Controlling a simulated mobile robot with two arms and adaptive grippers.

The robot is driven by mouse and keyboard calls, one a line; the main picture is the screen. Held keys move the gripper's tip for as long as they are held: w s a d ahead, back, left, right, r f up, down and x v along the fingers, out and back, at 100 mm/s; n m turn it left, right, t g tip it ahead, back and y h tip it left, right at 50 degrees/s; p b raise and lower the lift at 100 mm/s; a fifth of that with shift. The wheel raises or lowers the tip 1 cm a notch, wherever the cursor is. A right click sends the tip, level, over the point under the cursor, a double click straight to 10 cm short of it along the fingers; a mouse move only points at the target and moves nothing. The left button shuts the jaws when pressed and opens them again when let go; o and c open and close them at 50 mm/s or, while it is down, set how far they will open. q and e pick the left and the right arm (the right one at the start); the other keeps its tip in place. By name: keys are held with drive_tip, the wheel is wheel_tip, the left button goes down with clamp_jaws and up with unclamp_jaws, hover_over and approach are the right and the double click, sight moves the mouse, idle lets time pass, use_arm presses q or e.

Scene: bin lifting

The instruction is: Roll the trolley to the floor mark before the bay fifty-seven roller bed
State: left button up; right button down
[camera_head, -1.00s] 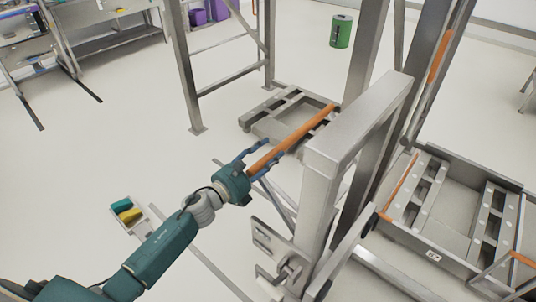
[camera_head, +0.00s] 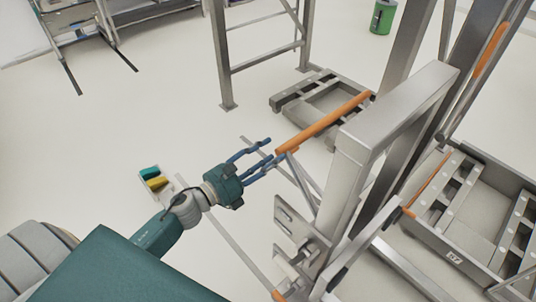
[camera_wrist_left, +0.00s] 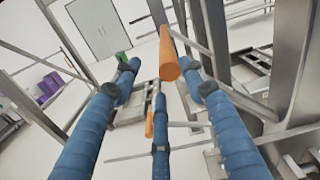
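A tall steel frame (camera_head: 352,150), apparently the trolley, stands right of centre in the head view. An orange bar (camera_head: 325,121) beside it slopes up to the right. My left gripper (camera_head: 269,147) has its blue fingers spread at the bar's near end, with nothing held. In the left wrist view, the orange bar's end (camera_wrist_left: 168,68) shows between the spread fingers, just beyond their tips. A low steel roller bed (camera_head: 425,228) with a plate that seems to read 57 (camera_head: 454,257) lies at the right. A thin grey line (camera_head: 225,235) runs along the floor. My right gripper is out of view.
A low slatted steel base (camera_head: 300,88) lies behind the bar, near an upright rack (camera_head: 222,60). A green bin (camera_head: 382,17) stands far back. The left floor is open.

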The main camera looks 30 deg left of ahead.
use_arm(q)
drive_tip(key=shift+a, duration=0.1)
drive_tip(key=b+v, duration=0.2)
drive_tip(key=v, duration=1)
drive_tip(key=shift+s, duration=0.25)
idle(0.7)
idle(0.3)
